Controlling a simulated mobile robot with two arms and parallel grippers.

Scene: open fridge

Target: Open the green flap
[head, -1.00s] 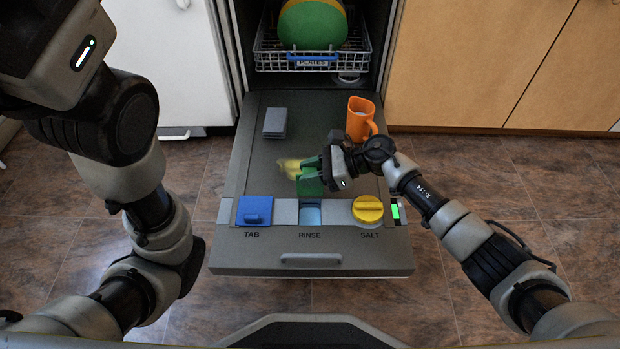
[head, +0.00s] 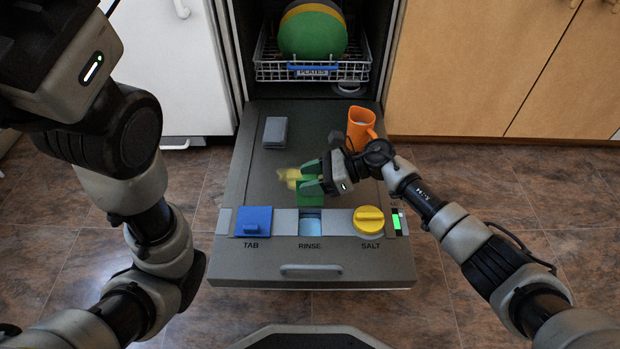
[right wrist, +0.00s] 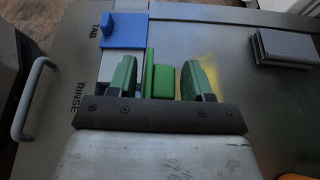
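The green flap (head: 310,202) stands raised behind the rinse compartment on the lowered dishwasher door. The light-blue RINSE compartment (head: 310,222) lies uncovered in front of it. My right gripper (head: 303,177) is at the flap; in the right wrist view its fingers stand on either side of the flap's green plate and block (right wrist: 163,81), with visible gaps. So it is open around the flap, not clamped. The fingers hide part of the flap in the head view. My left arm comes in at the left; its gripper is out of view.
A blue TAB lid (head: 253,221) and a yellow SALT knob (head: 368,219) flank the compartment. An orange cup (head: 360,127) and a grey block (head: 275,131) are on the door. A yellow patch (head: 290,176) lies beside my fingers. The plate rack (head: 270,70) is behind.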

